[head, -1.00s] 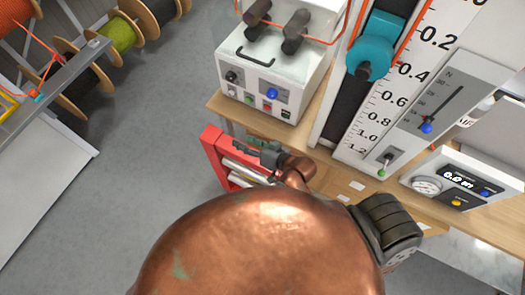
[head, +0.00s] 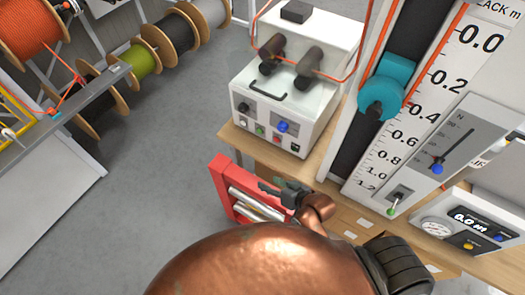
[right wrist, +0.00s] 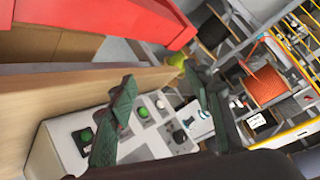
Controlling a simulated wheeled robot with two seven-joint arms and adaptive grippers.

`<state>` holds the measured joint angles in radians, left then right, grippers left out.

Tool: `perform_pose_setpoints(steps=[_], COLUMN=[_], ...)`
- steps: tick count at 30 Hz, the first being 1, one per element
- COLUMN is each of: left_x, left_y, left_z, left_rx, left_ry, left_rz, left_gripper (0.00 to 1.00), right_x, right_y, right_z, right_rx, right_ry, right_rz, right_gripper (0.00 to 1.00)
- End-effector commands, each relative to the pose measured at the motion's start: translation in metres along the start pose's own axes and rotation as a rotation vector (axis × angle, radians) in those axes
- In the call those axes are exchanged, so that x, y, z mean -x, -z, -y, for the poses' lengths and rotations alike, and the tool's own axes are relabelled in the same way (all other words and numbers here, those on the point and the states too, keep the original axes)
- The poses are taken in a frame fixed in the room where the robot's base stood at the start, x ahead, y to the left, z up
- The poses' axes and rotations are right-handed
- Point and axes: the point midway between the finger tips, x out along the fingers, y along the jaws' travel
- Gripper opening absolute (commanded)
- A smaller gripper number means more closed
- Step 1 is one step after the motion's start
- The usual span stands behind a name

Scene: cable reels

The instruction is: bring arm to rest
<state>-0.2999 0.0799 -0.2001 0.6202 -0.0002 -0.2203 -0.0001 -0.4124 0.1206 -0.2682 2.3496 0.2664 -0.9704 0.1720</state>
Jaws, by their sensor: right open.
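My large copper arm link fills the bottom of the head view and hides part of the bench. My left gripper is not in view.
The white control box (head: 275,105) and a tall scale board (head: 425,110) stand on the wooden bench (head: 240,140). A gauge box (head: 460,225) is at the right. Cable reels (head: 140,62) hang at upper left. Grey floor (head: 150,190) lies clear between.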

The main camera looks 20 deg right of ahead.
Motion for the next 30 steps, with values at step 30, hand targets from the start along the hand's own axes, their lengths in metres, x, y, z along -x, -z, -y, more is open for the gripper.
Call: perform_pose_setpoints(steps=[30], left_x=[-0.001], left_y=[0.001], left_z=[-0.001], left_rx=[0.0], left_ry=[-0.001], left_rz=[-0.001], left_gripper=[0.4], right_x=[0.149], right_y=[-0.142], right_z=[-0.15], right_rx=[0.133], right_ry=[-0.462], right_rz=[0.592], right_gripper=[0.46])
